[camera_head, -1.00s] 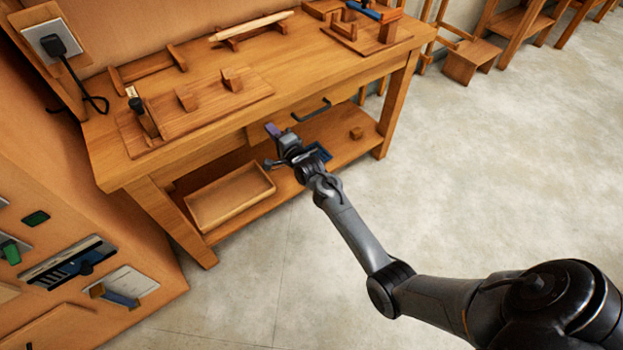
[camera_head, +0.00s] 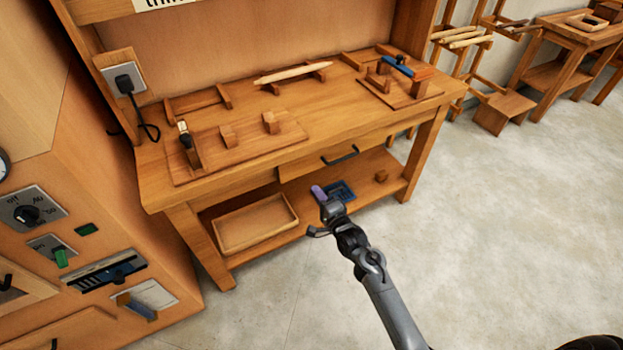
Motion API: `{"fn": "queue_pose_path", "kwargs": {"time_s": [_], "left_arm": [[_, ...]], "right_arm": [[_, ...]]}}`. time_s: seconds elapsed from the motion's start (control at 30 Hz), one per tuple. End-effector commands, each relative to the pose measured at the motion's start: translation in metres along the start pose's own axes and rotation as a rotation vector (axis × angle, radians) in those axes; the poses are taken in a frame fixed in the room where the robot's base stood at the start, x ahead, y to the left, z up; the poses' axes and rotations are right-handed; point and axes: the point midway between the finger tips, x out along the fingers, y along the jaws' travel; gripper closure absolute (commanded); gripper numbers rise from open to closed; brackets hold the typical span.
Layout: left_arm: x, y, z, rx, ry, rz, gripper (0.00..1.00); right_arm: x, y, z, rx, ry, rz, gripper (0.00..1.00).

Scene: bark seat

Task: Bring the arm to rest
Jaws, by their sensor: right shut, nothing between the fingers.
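My right arm comes in from the lower right, and its gripper (camera_head: 322,214) is shut and empty. It is in front of the workbench (camera_head: 335,138), over the front of the lower shelf in the picture. A small purple piece (camera_head: 318,192) shows at the gripper's end; I cannot tell whether it is part of the gripper. The gripper looks clear of the bench, though its exact distance is hard to judge. My left gripper is out of view.
The drawer handle (camera_head: 341,155) sticks out above. A control panel with switches (camera_head: 107,273) stands at left.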

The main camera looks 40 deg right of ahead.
Motion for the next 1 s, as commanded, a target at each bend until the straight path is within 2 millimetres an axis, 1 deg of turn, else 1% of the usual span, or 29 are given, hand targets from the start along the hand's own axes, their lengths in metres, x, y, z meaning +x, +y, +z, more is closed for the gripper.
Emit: {"fn": "queue_pose_path", "kwargs": {"time_s": [0.03,0.1,0.2,0.37,0.47,0.53,0.6,0.67,0.77,0.8,0.87,0.9,0.97,1.0], "left_arm": [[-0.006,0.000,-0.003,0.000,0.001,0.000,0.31],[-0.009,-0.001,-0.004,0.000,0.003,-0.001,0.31],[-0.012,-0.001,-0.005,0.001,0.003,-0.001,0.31],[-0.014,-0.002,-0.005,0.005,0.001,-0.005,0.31],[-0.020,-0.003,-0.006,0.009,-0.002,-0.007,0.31],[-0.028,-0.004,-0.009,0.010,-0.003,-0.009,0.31],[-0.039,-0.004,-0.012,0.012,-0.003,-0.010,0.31],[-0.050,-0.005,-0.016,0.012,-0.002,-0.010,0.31],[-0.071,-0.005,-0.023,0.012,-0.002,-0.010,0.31],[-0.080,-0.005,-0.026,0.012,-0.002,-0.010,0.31],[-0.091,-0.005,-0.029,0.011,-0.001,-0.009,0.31],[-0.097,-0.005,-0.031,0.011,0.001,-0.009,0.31],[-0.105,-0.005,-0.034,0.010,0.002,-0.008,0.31],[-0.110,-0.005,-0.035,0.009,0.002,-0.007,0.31]], "right_arm": [[-0.009,-0.002,0.000,0.000,0.001,0.002,1.00],[-0.018,-0.001,0.000,0.000,0.001,0.003,1.00],[-0.028,-0.001,0.000,0.000,0.001,0.002,1.00],[-0.036,0.000,0.000,-0.001,0.000,0.003,1.00],[-0.046,0.006,-0.003,-0.006,0.000,0.025,1.00],[-0.059,0.014,-0.005,-0.019,-0.005,0.057,1.00],[-0.076,0.018,-0.002,-0.040,-0.026,0.088,1.00],[-0.092,0.009,0.005,-0.068,-0.055,0.097,1.00],[-0.121,-0.016,0.024,-0.137,-0.118,0.143,1.00],[-0.134,-0.025,0.035,-0.192,-0.151,0.183,1.00],[-0.154,-0.038,0.052,-0.300,-0.203,0.256,1.00],[-0.167,-0.044,0.062,-0.379,-0.239,0.305,1.00],[-0.187,-0.055,0.077,-0.500,-0.298,0.376,1.00],[-0.201,-0.063,0.086,-0.585,-0.341,0.422,1.00]]}}
